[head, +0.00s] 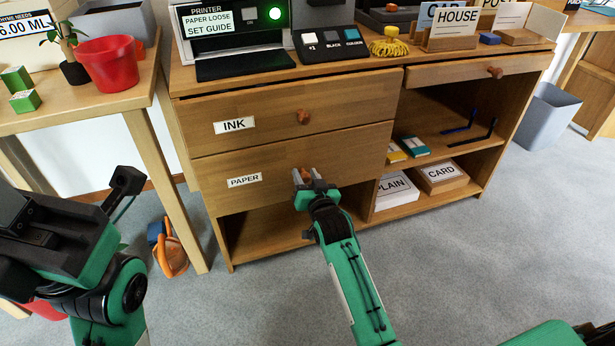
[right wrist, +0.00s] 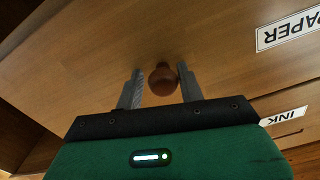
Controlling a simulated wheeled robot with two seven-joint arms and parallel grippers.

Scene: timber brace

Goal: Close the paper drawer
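The paper drawer (head: 270,184) is the lower wooden drawer of the cabinet, with a PAPER label and a round brown knob. It seems to stand out a little from the ink drawer (head: 270,112) above; how far is hard to tell. My right gripper (head: 303,178) is at its front. In the right wrist view the knob (right wrist: 163,79) lies between the two fingertips, with a gap at the left finger; contact at the right finger is unclear. The fingers are apart. My left arm is at the lower left in the head view; its finger state is unclear.
Below the drawer is an open, empty-looking shelf space (head: 265,238). Plain and card boxes (head: 441,176) sit on the shelf to the right. A side table (head: 130,85) with a red pot (head: 107,64) stands at left. Carpet in front is clear.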

